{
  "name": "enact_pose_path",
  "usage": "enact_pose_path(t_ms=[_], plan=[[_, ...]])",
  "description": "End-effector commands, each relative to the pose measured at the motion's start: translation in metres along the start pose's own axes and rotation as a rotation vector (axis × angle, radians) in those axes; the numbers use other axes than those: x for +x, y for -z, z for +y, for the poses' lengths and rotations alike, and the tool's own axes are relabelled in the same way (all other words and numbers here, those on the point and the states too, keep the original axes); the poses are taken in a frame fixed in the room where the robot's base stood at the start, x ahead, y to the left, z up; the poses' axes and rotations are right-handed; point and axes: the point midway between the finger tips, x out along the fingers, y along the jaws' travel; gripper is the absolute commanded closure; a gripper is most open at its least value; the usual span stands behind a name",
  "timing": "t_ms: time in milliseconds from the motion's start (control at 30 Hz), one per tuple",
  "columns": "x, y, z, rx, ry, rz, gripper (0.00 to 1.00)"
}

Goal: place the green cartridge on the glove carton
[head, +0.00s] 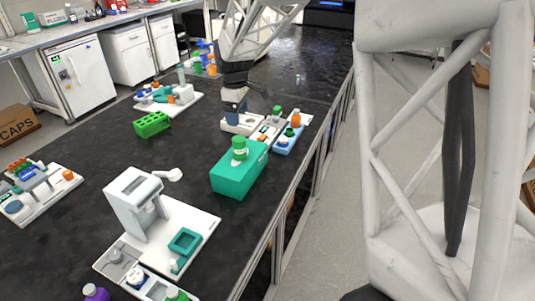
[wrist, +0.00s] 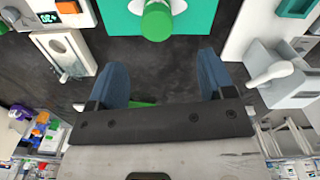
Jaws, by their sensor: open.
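The green cartridge (head: 239,155) stands on top of the carton, seemingly upright. In the wrist view the cartridge (wrist: 157,24) is cut by the top edge, with a white patch beside it. My gripper (head: 236,108) is behind the carton in the head view, apart from it. Its blue fingers are spread and empty in the wrist view (wrist: 163,62), with the cartridge beyond the tips.
A green rack (head: 152,124) stands left of my gripper. A white dispenser (head: 135,195) on a white board is at the front left. A blue tray (head: 285,146) with small bottles is right of the carton, near the bench edge. Bare bench lies left of the carton.

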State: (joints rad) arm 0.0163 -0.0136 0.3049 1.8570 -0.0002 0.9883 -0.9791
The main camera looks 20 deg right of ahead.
Motion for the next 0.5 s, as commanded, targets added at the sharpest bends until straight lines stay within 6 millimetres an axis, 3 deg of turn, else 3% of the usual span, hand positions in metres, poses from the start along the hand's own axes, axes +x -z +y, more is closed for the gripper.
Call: enact_pose_path(t_ms=[267,500], plan=[[-0.026,-0.026,-0.04,0.116,-0.024,0.017,0.25],[-0.051,-0.062,-0.095,0.276,-0.052,0.043,0.25]])
